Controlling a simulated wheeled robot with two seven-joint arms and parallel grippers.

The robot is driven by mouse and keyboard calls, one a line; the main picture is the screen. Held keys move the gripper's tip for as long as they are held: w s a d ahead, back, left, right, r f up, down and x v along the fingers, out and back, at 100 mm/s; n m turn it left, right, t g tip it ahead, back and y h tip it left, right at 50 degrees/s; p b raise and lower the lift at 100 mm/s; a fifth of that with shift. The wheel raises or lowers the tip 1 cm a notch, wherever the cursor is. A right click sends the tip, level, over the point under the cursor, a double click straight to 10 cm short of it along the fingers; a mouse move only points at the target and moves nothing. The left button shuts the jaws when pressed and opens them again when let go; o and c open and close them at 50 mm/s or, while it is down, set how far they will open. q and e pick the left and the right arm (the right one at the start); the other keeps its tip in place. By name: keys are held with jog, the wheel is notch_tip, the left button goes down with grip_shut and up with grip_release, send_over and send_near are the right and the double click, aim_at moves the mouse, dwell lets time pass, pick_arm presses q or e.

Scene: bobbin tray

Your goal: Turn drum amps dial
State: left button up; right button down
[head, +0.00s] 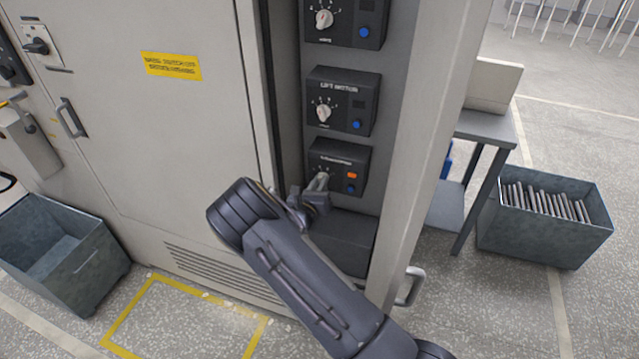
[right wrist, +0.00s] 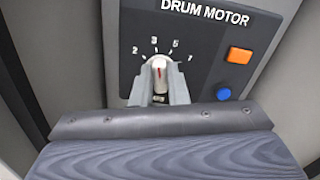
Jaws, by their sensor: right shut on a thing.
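The drum motor unit (head: 352,160) is the lowest dark labelled box in the open cabinet bay. Its panel (right wrist: 200,50) fills the right wrist view, with the label "DRUM MOTOR" at the top. The white dial (right wrist: 159,66) has a red pointer line that points about straight up, between the marks 3 and 5. My right gripper (right wrist: 160,88) is shut on the dial, one finger on each side. In the head view my right gripper (head: 318,188) covers most of this dial. My left gripper is not in view.
An orange button (right wrist: 239,55) and a blue button (right wrist: 223,93) sit right of the dial. The lift motor unit (head: 343,100) is above. The cabinet's side walls border the bay closely. Metal bins stand on the floor at left (head: 100,262) and right (head: 545,245).

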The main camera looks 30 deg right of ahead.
jog(key=shift+n, duration=0.6)
jog(key=c, duration=1.4)
grip_release()
jog(key=shift+c, duration=0.2)
jog(key=b+v, duration=0.1)
jog(key=v, duration=0.7)
